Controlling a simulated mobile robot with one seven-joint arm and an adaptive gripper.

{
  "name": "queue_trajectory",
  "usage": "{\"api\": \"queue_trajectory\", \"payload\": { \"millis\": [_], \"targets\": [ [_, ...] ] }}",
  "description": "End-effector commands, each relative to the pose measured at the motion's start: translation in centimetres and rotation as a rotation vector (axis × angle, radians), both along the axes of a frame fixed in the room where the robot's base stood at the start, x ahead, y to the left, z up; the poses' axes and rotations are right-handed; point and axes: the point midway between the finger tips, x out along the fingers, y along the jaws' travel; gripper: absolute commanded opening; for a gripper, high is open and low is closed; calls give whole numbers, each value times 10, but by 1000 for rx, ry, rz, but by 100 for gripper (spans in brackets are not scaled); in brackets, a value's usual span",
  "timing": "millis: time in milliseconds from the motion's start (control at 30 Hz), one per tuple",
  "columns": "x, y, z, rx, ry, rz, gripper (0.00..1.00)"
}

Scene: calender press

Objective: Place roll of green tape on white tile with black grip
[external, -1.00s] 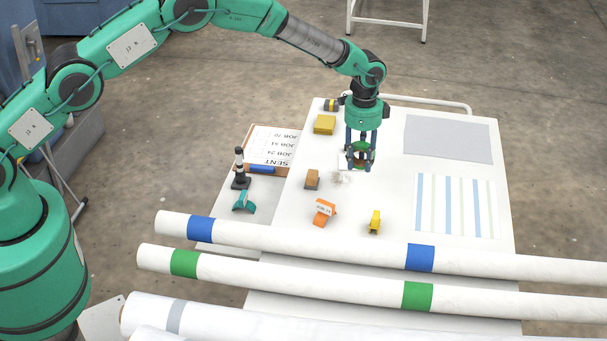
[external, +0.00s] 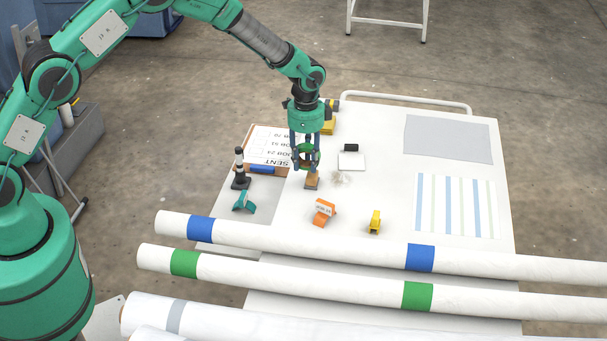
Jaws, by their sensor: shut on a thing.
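My gripper (external: 306,165) is shut on the roll of green tape (external: 307,150), which shows as a green ring with a brown core between the fingers. The white tile (external: 351,163) lies on the table to the right of the gripper. Its black grip (external: 350,147) shows at its far edge. The tile's top looks bare. The fingers hide part of the roll, and I cannot tell its exact height above the table.
The brown block (external: 312,181) and a crumpled clear piece (external: 341,177) are near the gripper. An orange tape dispenser (external: 324,209), a yellow item (external: 375,221) and a yellow box (external: 328,126) are on the table. A clipboard (external: 265,145) lies left. Long white rolls cross the front.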

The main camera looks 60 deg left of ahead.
Motion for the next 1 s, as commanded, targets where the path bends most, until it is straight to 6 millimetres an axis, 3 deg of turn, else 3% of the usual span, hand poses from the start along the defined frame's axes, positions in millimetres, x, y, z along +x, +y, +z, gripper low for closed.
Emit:
{"api": "queue_trajectory", "payload": {
  "millis": [467, 1000],
  "targets": [
    [8, -1, -1, 0, -1, 0, 6],
    [76, -4, -8, -1, -2, 0, 6]
  ]
}}
